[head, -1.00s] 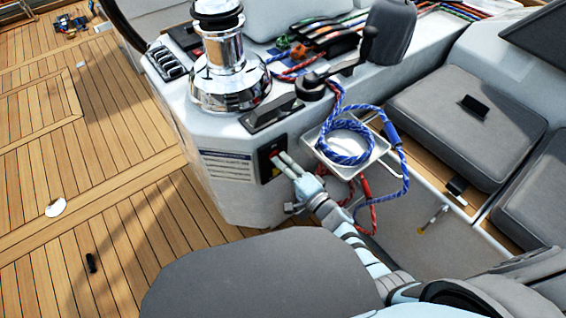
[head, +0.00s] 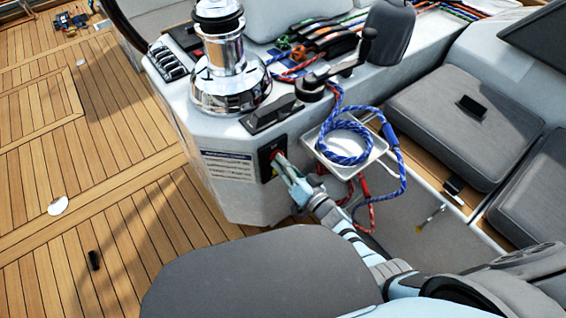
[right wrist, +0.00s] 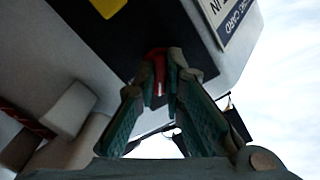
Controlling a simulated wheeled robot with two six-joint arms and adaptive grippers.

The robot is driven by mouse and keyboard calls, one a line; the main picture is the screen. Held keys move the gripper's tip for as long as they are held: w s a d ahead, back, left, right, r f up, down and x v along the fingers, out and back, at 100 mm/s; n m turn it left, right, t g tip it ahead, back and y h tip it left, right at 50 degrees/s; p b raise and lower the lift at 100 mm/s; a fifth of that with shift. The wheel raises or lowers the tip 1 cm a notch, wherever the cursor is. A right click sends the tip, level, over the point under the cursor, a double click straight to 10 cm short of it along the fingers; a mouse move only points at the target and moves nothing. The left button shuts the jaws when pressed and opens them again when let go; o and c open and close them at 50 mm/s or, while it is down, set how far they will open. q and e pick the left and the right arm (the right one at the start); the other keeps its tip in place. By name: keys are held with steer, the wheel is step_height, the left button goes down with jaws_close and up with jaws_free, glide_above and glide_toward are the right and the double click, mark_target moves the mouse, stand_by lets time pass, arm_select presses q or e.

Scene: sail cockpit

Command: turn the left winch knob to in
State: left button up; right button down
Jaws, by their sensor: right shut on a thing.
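The winch knob is a small red knob (right wrist: 155,62) on a dark panel (head: 266,160) on the end face of the white console. My right gripper (head: 280,163) reaches up to this panel from the lower right. In the right wrist view, its fingers (right wrist: 164,82) are closed around the red knob, which shows between the fingertips. The fingers cover most of the knob in the head view, so I cannot read its setting. My left gripper is not in view.
A chrome winch (head: 230,75) stands on the console above the panel. Right of my right arm, a white tray (head: 372,158) holds a coiled blue rope (head: 344,142), with red rope hanging below. A grey cushion (head: 440,115) lies at right. Wooden deck (head: 110,170) is open at left.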

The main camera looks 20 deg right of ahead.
steer(key=shift+n, duration=3.6)
steer(key=c, duration=1.7)
jaws_free()
steer(key=v, duration=1.2)
steer(key=shift+a, duration=0.1)
steer(key=shift+f, duration=0.1)
